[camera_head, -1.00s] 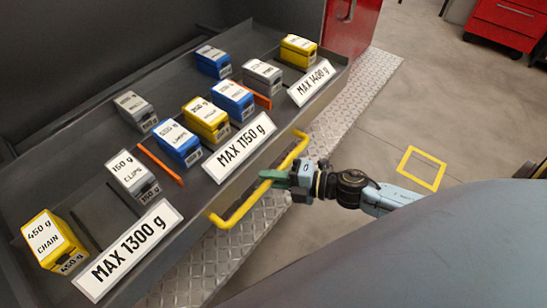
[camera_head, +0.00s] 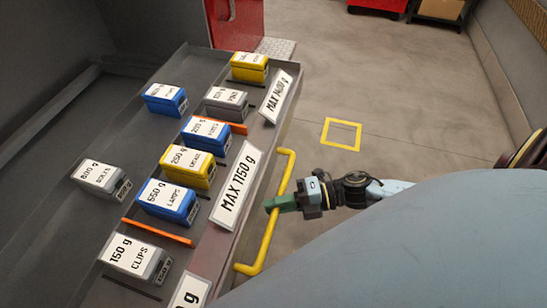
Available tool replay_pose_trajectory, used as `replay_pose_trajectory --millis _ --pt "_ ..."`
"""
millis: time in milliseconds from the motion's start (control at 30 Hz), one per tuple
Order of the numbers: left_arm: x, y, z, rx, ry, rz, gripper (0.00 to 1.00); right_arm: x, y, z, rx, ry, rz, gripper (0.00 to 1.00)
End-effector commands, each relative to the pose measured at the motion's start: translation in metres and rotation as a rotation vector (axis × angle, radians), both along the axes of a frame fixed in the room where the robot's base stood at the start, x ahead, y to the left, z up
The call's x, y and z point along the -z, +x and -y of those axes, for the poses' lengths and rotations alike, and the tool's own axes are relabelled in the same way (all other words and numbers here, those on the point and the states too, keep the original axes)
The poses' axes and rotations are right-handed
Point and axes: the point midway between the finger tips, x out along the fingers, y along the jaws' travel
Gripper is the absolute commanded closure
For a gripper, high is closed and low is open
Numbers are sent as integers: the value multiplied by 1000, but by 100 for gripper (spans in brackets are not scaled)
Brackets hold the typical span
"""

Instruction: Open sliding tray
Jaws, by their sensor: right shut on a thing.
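The sliding tray (camera_head: 209,248) is a dark grey tray pulled out on the left, holding labelled boxes. Its yellow handle (camera_head: 264,246) runs along the front edge. My right gripper (camera_head: 274,204) has green fingers and is shut on the handle at about its middle. The fingers hide a short stretch of the bar. My left gripper is not in view.
The tray holds blue, yellow and grey boxes, such as a blue box (camera_head: 167,199) and a clips box (camera_head: 135,257), with orange dividers (camera_head: 157,233) between. A yellow floor square (camera_head: 341,134) lies on open floor. A red cabinet (camera_head: 236,22) stands behind.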

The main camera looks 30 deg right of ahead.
Motion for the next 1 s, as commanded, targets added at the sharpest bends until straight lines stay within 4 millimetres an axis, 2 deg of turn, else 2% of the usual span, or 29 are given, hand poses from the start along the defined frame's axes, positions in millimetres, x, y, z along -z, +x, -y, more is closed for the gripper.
replay_pose_trajectory --millis 500,533,667,1000 --pt "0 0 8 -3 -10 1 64 0 -4 1 -13 1 1 100" --pt "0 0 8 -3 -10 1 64 0 -4 1 -13 1 1 80" --pt "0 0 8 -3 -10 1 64 0 -3 1 -12 0 1 63" --pt "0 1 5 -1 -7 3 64 -1 -4 3 -10 0 0 62"
